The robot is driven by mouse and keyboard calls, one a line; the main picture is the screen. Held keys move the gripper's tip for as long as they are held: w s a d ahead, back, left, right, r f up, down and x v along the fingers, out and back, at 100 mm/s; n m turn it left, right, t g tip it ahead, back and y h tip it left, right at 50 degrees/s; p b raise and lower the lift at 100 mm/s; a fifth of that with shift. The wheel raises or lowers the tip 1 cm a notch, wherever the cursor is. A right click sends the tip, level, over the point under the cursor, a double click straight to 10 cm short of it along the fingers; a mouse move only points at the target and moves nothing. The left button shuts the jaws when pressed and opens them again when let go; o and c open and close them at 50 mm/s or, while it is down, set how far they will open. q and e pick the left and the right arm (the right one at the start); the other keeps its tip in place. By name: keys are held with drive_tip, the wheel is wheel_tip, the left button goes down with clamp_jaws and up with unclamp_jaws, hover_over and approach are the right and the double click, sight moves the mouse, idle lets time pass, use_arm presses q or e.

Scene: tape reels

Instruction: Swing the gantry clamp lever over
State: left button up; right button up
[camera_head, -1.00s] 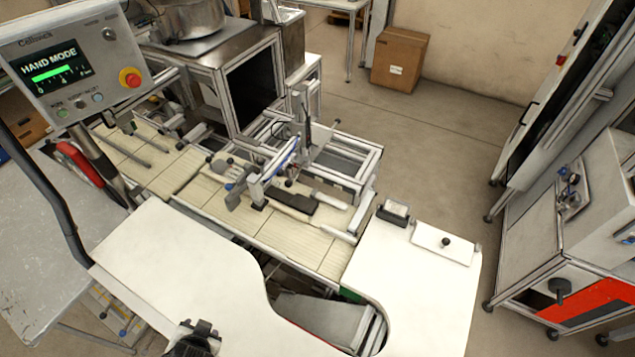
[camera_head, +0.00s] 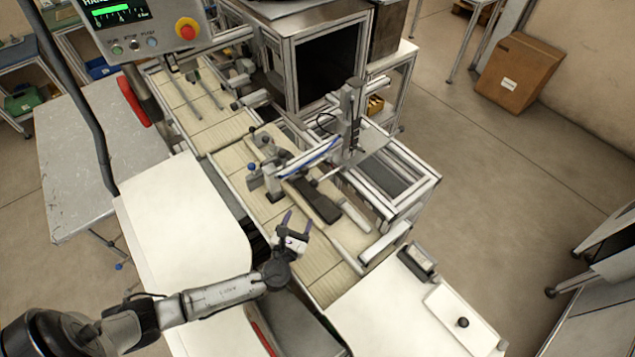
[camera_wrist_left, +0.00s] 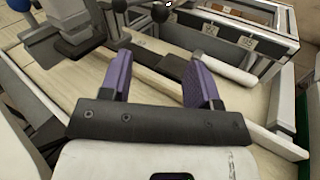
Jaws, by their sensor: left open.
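The gantry (camera_head: 318,157) stands across the slatted conveyor, with a blue air line along its beam and an upright post at its right end. A blue ball knob (camera_head: 252,167) sits on a small post at the gantry's near left end; it also shows in the wrist view's upper left corner (camera_wrist_left: 18,4). I cannot tell for certain which part is the clamp lever. My left gripper (camera_head: 297,218) is open and empty, just on the near side of the gantry foot. Its purple fingers (camera_wrist_left: 160,78) are apart above the conveyor, touching nothing. My right gripper is not in view.
A dark bar (camera_head: 318,202) lies on the conveyor beyond the gripper. A white worktop (camera_head: 180,225) is at the near left, and another with a black-knobbed plate (camera_head: 462,322) is at the lower right. The control panel (camera_head: 130,25) hangs at the upper left.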

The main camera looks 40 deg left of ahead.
sight(313, 187)
use_arm(q)
drive_tip(key=x, duration=1.4)
drive_tip(key=shift+d, duration=0.1)
clamp_jaws()
